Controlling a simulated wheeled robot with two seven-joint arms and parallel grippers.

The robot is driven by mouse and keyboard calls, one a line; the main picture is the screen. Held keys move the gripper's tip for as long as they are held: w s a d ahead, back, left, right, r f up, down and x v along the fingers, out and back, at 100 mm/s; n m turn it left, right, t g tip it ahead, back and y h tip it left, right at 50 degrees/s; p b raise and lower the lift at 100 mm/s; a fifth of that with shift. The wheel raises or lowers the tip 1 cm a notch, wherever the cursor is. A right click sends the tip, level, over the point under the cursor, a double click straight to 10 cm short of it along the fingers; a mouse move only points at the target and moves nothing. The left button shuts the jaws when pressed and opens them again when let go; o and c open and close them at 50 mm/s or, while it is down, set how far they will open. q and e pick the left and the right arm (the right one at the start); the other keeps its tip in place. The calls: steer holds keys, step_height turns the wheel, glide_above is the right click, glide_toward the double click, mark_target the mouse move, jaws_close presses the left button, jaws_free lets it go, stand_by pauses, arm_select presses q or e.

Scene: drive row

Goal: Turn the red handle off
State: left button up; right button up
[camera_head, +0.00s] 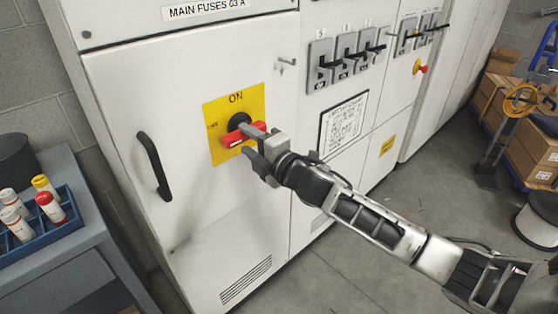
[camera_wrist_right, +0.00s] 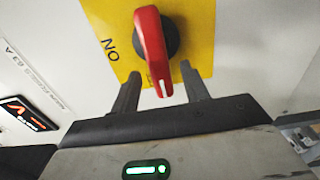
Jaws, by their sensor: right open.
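The red handle (camera_head: 234,138) sits on a dark round hub on a yellow plate (camera_head: 222,107) on the cabinet door. The plate reads ON at the top and a small OFF at its left. The handle lies roughly level, its white-marked end toward the OFF side. It also shows in the wrist view (camera_wrist_right: 150,40). My right gripper (camera_head: 253,142) is at the plate, partly hiding it. In the wrist view its open fingers (camera_wrist_right: 160,80) stand either side of the marked end, with gaps visible. My left gripper is out of view.
A black door handle (camera_head: 153,165) juts out left of the plate. A grey bench with a blue tray (camera_head: 37,240) of capped bottles stands at the left. More switches (camera_head: 345,55) are on the right-hand panels. Cardboard boxes (camera_head: 530,155) stand far right. Floor is clear before the cabinets.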

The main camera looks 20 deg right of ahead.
arm_select(q)
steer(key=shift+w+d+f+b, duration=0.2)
steer(key=shift+b, duration=0.65)
arm_select(e)
steer(key=v, duration=1.3)
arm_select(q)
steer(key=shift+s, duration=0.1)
arm_select(e)
steer(key=s+a+f+m+g+h, duration=0.1)
steer(key=s+a+f+m+g, duration=0.2)
steer(key=s+f+m, duration=0.5)
steer(key=s+a+f+m+g+h, duration=0.1)
steer(key=s+a+f+m+g, duration=0.2)
steer(key=s+f+m, duration=0.6)
step_height(320, 180, down, 6)
steer(key=shift+a+r+m+g, duration=0.1)
steer(key=shift+a+m+g, duration=0.3)
steer(key=shift+a+m, duration=0.8)
